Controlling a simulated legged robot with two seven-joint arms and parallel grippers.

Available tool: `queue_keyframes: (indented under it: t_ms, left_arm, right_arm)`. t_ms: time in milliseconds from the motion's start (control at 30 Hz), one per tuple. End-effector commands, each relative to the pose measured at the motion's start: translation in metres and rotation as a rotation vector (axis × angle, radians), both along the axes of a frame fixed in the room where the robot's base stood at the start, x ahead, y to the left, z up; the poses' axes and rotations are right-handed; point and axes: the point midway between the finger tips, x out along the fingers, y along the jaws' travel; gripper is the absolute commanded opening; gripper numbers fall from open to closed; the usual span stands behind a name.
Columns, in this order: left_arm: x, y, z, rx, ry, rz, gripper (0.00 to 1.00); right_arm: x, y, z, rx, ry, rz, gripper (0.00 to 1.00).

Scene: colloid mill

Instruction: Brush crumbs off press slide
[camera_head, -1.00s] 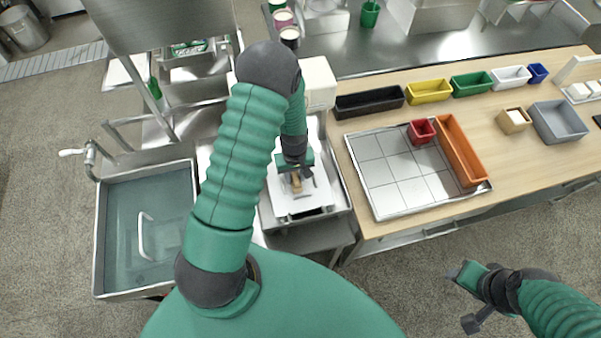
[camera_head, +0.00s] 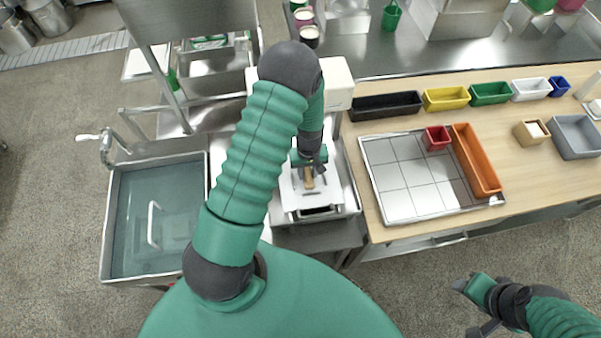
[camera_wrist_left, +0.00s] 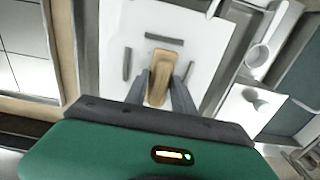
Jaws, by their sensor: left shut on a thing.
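A brush with a tan wooden handle (camera_head: 309,178) is held in my left gripper (camera_head: 313,168), over the white slide plate (camera_head: 293,198) of the press. In the left wrist view the brush (camera_wrist_left: 162,62) lies between the two dark fingers (camera_wrist_left: 162,92), which are shut on it. The white plate (camera_wrist_left: 200,45) shows beneath, with dark slots beside the brush. I cannot tell whether the bristles touch the plate, and crumbs are too small to make out. My right gripper (camera_head: 476,306) hangs empty above the floor, its fingers apart.
A sink basin (camera_head: 150,220) lies left of the press. The table's front middle is fairly clear.

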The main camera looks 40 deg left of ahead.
Motion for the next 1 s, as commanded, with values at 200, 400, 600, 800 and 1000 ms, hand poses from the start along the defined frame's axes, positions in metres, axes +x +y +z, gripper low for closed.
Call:
queue_keyframes:
  t_ms: [200,400,600,800,1000]
  left_arm:
    - [0.006,-0.006,0.0,-0.001,-0.001,-0.002,0.0]
    - [0.022,-0.019,0.001,0.0,-0.002,-0.003,0.0]
    - [0.034,-0.028,0.002,0.0,-0.002,-0.002,0.0]
    - [0.036,-0.029,0.002,-0.001,-0.006,-0.002,0.0]
    - [0.037,-0.029,0.019,-0.001,-0.009,-0.003,0.0]
  right_arm:
    - [0.0,0.0,0.0,0.0,0.0,0.0,0.52]
    - [0.0,0.0,-0.002,0.0,0.0,0.0,0.52]
    - [0.0,0.0,-0.003,0.0,0.0,0.0,0.52]
    - [0.0,0.0,-0.002,0.0,0.0,0.0,0.52]
    - [0.0,0.0,0.011,0.0,0.0,0.0,0.52]
